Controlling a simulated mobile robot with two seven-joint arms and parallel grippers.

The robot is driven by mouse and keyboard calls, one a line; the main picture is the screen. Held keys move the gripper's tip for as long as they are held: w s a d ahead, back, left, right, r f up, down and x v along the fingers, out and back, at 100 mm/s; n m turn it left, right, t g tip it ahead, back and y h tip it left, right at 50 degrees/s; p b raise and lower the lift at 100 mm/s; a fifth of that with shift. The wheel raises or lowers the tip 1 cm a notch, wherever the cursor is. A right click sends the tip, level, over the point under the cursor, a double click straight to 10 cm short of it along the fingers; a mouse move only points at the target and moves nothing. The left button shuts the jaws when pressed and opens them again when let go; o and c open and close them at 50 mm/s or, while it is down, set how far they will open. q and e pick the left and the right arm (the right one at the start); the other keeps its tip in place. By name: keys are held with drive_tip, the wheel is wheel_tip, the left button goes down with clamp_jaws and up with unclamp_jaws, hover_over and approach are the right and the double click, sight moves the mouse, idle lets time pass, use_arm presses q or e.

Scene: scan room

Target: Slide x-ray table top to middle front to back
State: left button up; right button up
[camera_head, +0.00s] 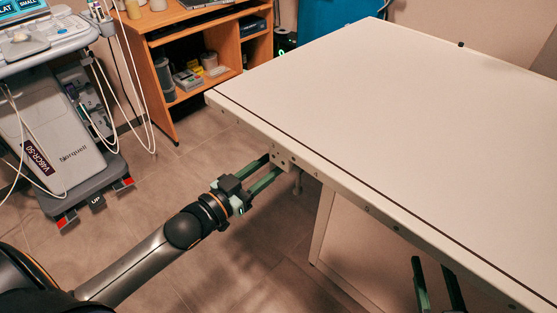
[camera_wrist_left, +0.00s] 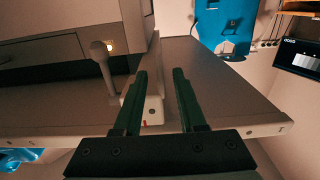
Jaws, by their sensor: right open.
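The x-ray table top (camera_head: 400,110) is a large pale slab with a dark line along its near edge. It fills the right of the head view. My left gripper (camera_head: 266,169) is at the table's near side edge, its two green fingers apart. The fingertips are close to a small white bracket (camera_head: 284,158) under the edge; contact is unclear. In the left wrist view the fingers (camera_wrist_left: 159,72) are apart, with the white block (camera_wrist_left: 154,110) seen between them. My right gripper (camera_head: 436,262) is open and empty below the near edge, lower right.
A white table leg frame (camera_head: 322,225) stands under the top. An ultrasound cart (camera_head: 70,140) with hanging cables is at the left. A wooden desk (camera_head: 160,75) with shelves stands behind. A blue object (camera_head: 328,18) is beyond the table.

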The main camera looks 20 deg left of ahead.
use_arm(q)
drive_tip(key=shift+x, duration=1.8)
use_arm(e)
drive_tip(key=shift+w+a+r+n+t+y, duration=0.1)
drive_tip(key=shift+r+n+t+y, duration=0.2)
drive_tip(key=shift+r, duration=0.65)
drive_tip(key=shift+w+r+t+y, duration=0.1)
drive_tip(key=shift+r+t, duration=0.3)
drive_tip(key=shift+r, duration=0.5)
use_arm(q)
clamp_jaws()
